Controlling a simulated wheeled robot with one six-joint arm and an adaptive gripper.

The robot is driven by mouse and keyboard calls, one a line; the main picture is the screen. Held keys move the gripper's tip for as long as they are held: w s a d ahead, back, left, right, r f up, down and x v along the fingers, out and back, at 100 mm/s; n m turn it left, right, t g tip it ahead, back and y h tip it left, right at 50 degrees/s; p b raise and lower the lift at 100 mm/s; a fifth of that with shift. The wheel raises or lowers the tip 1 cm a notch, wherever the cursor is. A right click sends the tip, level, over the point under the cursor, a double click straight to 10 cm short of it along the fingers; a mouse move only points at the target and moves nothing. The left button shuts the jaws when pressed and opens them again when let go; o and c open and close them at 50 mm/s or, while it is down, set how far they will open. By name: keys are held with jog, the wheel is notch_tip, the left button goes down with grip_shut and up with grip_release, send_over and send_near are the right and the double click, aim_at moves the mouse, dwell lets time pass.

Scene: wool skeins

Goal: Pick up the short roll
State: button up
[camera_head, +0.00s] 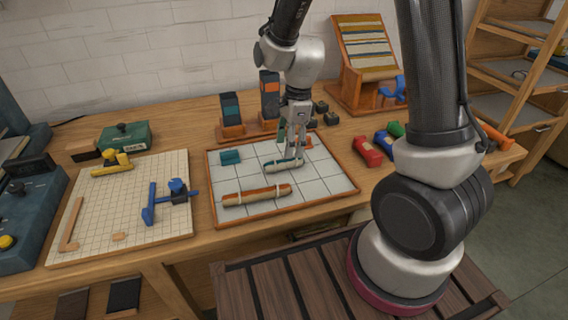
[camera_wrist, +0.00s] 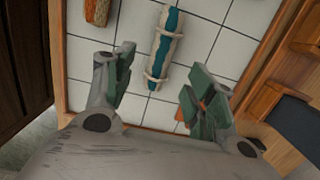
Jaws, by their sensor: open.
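The short roll (camera_head: 285,166), cream and teal with pale bands around it, lies on the white tiled tray (camera_head: 322,183). It also shows in the wrist view (camera_wrist: 164,45), running up from between my fingers. A longer orange, green and cream roll (camera_head: 257,195) lies nearer the tray's front edge; one end of it shows at the top left of the wrist view (camera_wrist: 97,10). My gripper (camera_head: 291,138) is open and empty, pointing down just behind the short roll. In the wrist view, the roll's near end lies ahead of the gap between my fingertips (camera_wrist: 157,82).
A teal block (camera_head: 230,157) and a small orange piece (camera_head: 308,143) also lie on the tray. Wooden stands with dark blocks (camera_head: 231,115) stand behind it. Red rolls (camera_head: 367,151) lie to its right, and a gridded board (camera_head: 118,210) lies to its left.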

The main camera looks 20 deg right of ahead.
aim_at(284, 163)
jog(key=f, duration=0.3)
jog(key=a+f, duration=0.1)
jog(key=f, duration=0.2)
jog(key=shift+w+a, duration=0.1)
jog(key=shift+a, duration=0.1)
jog(key=shift+r, duration=0.1)
jog(key=c, duration=1)
